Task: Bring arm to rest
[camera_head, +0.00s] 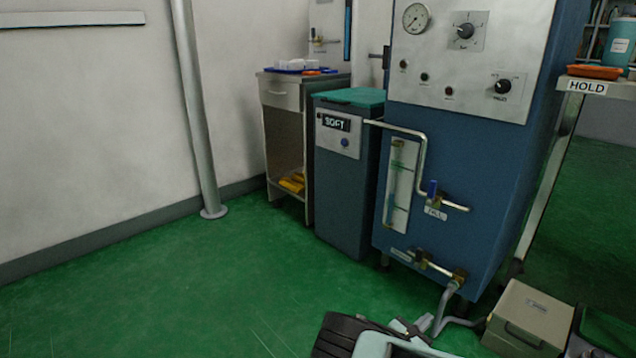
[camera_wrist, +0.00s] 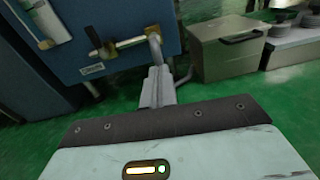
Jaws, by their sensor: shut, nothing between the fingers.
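My gripper (camera_wrist: 157,88) shows in the wrist view as two grey fingers set together, with nothing between them. It points toward the floor in front of the blue machine and appears apart from it. In the head view my gripper (camera_head: 424,322) shows at the bottom edge, low in front of the machine and left of a beige case. Most of my arm is out of the picture.
The blue machine (camera_head: 450,150) has protruding valves (camera_head: 440,270) low on its front and a grey hose. A beige case (camera_head: 530,318) stands on the floor at right. A blue softener cabinet (camera_head: 340,200) stands behind left. Green floor (camera_head: 180,290) at left is clear.

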